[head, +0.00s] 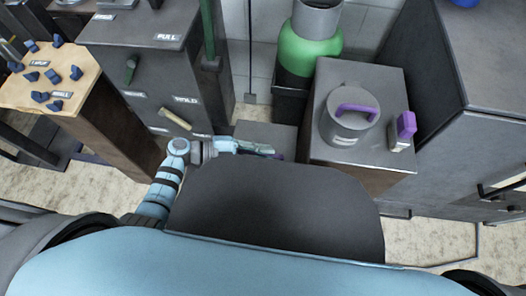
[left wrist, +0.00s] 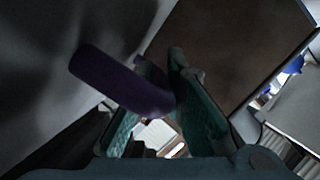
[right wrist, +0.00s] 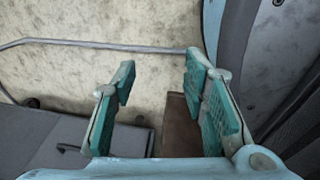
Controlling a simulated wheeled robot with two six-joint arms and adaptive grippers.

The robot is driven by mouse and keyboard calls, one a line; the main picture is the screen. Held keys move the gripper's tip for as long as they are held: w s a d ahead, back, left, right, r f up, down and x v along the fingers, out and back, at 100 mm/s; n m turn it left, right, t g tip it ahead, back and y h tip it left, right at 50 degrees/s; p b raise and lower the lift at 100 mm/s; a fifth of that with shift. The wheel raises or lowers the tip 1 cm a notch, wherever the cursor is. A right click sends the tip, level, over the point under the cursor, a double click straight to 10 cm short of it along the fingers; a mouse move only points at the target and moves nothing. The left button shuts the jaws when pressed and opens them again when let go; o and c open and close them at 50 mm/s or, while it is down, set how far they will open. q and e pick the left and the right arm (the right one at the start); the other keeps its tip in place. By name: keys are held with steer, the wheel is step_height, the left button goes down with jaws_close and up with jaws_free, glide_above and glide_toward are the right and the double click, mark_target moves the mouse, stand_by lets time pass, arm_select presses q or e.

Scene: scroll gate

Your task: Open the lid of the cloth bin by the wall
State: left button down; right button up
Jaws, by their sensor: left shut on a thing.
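The low grey bin (head: 262,132) stands at the wall between the grey cabinet and the pedestal. Its grey top shows behind my left gripper (head: 262,149); its front is hidden by my own body. A bit of purple shows under the fingertips. In the left wrist view, a curved purple handle (left wrist: 115,82) runs between the fingers of my left gripper (left wrist: 163,95), which is shut on it. A dark grey surface lies behind the handle. I cannot tell whether the lid is raised. My right gripper (right wrist: 160,100) is open and empty in the right wrist view.
The pedestal (head: 375,85) right of the bin carries a grey canister (head: 350,128) with a purple handle and a small purple-topped block (head: 405,128). A green cylinder (head: 308,52) stands behind. The grey cabinet (head: 150,75) and a wooden-topped stand (head: 25,90) are at left.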

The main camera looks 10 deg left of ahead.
arm_select(q)
steer(key=r+p, duration=0.1)
steer(key=w+r+n+p, duration=0.1)
steer(key=w+r+g+p, duration=0.1)
steer(key=shift+r+n, duration=0.25)
steer(key=shift+n, duration=0.05)
steer(key=shift+w+r+p, duration=0.2)
steer(key=shift+r+p, duration=0.05)
steer(key=shift+p, duration=0.3)
steer(key=shift+w+r+n+g+y+p, duration=0.3)
steer(key=shift+w+r+n+g+p, duration=0.35)
steer(key=shift+w+n, duration=0.4)
arm_select(e)
step_height(320, 180, up, 6)
steer(key=s+a, duration=0.1)
steer(key=a, duration=0.1)
steer(key=shift+s+a+r+y, duration=0.15)
steer(key=shift+s+a+y, duration=0.1)
steer(key=shift+a+y, duration=0.05)
arm_select(q)
steer(key=c, duration=1.9)
jaws_free()
steer(key=v, duration=1.2)
